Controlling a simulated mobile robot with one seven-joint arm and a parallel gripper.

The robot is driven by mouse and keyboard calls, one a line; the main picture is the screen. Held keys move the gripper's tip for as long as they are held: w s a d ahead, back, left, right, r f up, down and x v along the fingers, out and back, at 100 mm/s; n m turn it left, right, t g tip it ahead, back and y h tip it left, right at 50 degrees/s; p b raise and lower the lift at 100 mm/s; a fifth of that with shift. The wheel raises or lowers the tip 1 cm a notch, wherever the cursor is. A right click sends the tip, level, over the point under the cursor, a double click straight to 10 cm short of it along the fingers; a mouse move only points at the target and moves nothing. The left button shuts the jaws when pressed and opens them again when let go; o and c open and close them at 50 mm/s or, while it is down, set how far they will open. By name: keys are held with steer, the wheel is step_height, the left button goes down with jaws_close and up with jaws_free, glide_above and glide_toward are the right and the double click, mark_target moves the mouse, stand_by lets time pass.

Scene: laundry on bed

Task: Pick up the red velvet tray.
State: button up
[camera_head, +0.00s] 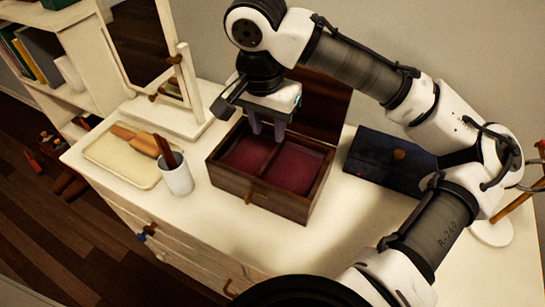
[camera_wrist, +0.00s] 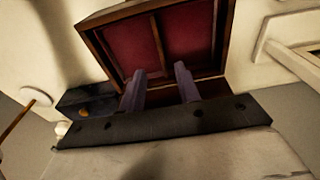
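The red velvet tray (camera_head: 300,170) lies inside an open dark wooden box (camera_head: 228,178) on the white dresser top. It has two red compartments with a divider between them. In the wrist view the red tray (camera_wrist: 125,47) fills the upper middle, framed by brown wood. My gripper (camera_head: 267,136) is over the back part of the box, fingers pointing down. In the wrist view the two purple-grey fingers of my gripper (camera_wrist: 160,70) are apart with nothing between them, roughly either side of the divider's line. Whether the fingertips touch anything is unclear.
The box's raised lid (camera_head: 325,105) stands behind my gripper. A white cup (camera_head: 176,180) with brush handles and a cream tray (camera_head: 105,160) stand at left, below a mirror. A dark blue box (camera_head: 375,160) lies at right. The dresser top in front is clear.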

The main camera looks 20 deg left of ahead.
mark_target(271, 155)
steer(key=f, duration=0.3)
steer(key=w+f+p, duration=0.1)
steer(key=f, duration=0.5)
steer(key=shift+w+d, duration=0.1)
steer(key=shift+w, duration=0.15)
steer(key=shift+c, duration=0.2)
jaws_close()
